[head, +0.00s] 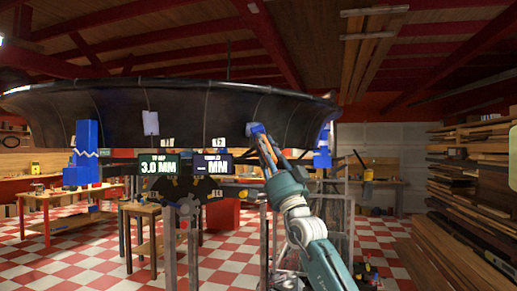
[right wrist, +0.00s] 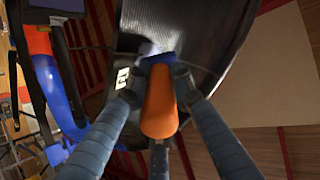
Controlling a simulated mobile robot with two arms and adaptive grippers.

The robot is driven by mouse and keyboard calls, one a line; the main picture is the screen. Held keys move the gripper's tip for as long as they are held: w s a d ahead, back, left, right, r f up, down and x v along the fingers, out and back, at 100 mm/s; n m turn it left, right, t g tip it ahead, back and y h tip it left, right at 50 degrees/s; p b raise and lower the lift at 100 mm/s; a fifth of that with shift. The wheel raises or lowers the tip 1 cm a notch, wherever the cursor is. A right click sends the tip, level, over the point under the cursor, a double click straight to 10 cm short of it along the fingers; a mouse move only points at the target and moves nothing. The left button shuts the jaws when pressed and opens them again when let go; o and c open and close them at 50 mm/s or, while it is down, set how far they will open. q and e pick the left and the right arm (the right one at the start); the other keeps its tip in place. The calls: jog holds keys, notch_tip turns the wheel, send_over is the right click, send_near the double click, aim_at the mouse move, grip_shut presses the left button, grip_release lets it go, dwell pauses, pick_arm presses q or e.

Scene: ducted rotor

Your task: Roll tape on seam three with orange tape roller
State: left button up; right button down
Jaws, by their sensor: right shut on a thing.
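A large black ducted rotor ring (head: 190,100) spans the upper part of the head view, with thin seams and small number labels near its lower edge. My right gripper (head: 262,140) is shut on the orange tape roller, whose orange handle (right wrist: 160,108) shows between the grey fingers (right wrist: 155,88) in the right wrist view. The roller's blue head (right wrist: 160,60) is at the ring's surface, near a label that seems to read 2 (right wrist: 122,78). I cannot tell whether it touches. I cannot make out which seam is three. My left gripper is not in view.
Blue supports (head: 85,155) and (head: 322,152) stand beneath the ring. Two display panels hang below it; the green one (head: 158,164) reads 3.0 MM, the other (head: 212,165) shows dashes. Lumber (head: 475,165) is stacked at right.

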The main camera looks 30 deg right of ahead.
jog(key=shift+f+b, duration=0.15)
jog(key=shift+b, duration=0.35)
jog(key=shift+w+a, duration=0.15)
jog(key=shift+a, duration=1)
jog(key=shift+s+f+b, duration=0.2)
jog(key=shift+s+b, duration=0.3)
jog(key=shift+s, duration=0.45)
jog(key=shift+s+f+b, duration=0.25)
jog(key=shift+s+b, duration=0.25)
jog(key=shift+s, duration=0.5)
jog(key=shift+s+f+b, duration=0.2)
jog(key=shift+s+b, duration=0.3)
jog(key=shift+s, duration=0.45)
